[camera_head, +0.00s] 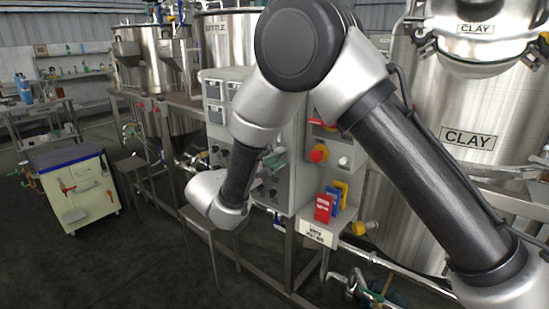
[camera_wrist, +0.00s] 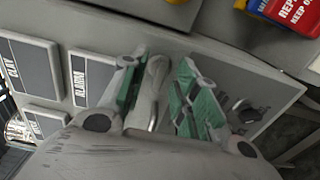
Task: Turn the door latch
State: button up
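A pale grey lever, which looks like the door latch (camera_wrist: 155,78), stands out from a grey panel in the wrist view. My gripper (camera_wrist: 160,88) has its two green-padded fingers spread on either side of it. The left finger is close beside the lever; the right finger is clearly apart from it. I cannot tell whether the left pad touches it. In the head view, my gripper (camera_head: 273,163) is at the front of the grey control cabinet (camera_head: 293,185), partly hidden by my arm. The latch cannot be made out there.
A black knob (camera_wrist: 246,111) sits on the panel right of my fingers. Label plates are at left. Red, blue and yellow tags (camera_head: 324,207) hang on the cabinet's right side, below a red button (camera_head: 319,153). Steel tanks stand behind; a tool cart (camera_head: 77,184) is left.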

jog(key=shift+w+d, duration=0.15)
jog(key=shift+w, duration=0.05)
jog(key=shift+c, duration=0.4)
grip_shut()
